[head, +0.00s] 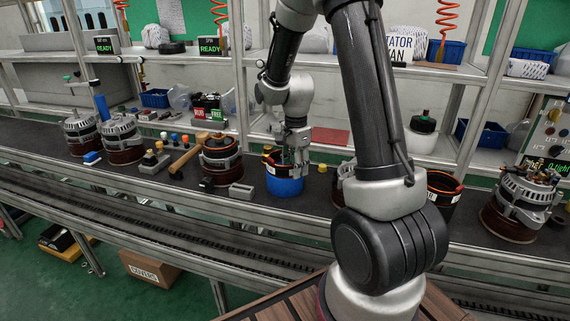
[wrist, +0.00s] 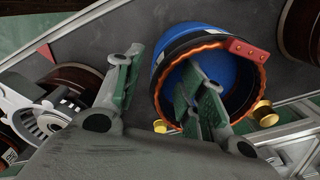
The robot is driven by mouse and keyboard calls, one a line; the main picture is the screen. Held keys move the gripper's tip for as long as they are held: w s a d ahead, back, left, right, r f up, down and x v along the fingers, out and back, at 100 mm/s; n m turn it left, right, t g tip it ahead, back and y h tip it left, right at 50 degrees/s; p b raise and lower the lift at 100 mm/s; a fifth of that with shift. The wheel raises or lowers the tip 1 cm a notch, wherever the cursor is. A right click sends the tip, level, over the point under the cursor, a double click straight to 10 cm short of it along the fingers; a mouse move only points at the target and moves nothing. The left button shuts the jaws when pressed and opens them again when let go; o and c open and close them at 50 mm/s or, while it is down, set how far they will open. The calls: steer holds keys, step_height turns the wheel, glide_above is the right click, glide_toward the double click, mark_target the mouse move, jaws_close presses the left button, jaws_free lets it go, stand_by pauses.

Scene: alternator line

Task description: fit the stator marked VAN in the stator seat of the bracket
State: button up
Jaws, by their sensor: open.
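A blue stator (head: 284,186) with an orange winding ring and a dark band stands on the dark bench, in the middle of the head view. It also shows in the wrist view (wrist: 168,62), with a red block on its rim. No VAN mark is readable on it. My gripper (head: 289,166) is open at its top. In the wrist view my gripper (wrist: 165,64) has one finger inside the ring and the other outside its wall. A sign (head: 400,48) behind reads "TATOR" and "VAN", partly hidden by my arm. I cannot tell which assembly is the bracket with the seat.
A silver-and-brown assembly (head: 222,157) stands left of the blue stator, another (head: 516,205) at the far right. A dark ring with an orange rim (head: 443,186) stands right of my arm, partly hidden. Small brass parts (wrist: 264,113) lie beside the blue stator. Shelves stand behind.

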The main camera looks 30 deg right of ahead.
jaws_close()
steer(key=shift+r, duration=0.15)
stand_by(0.4)
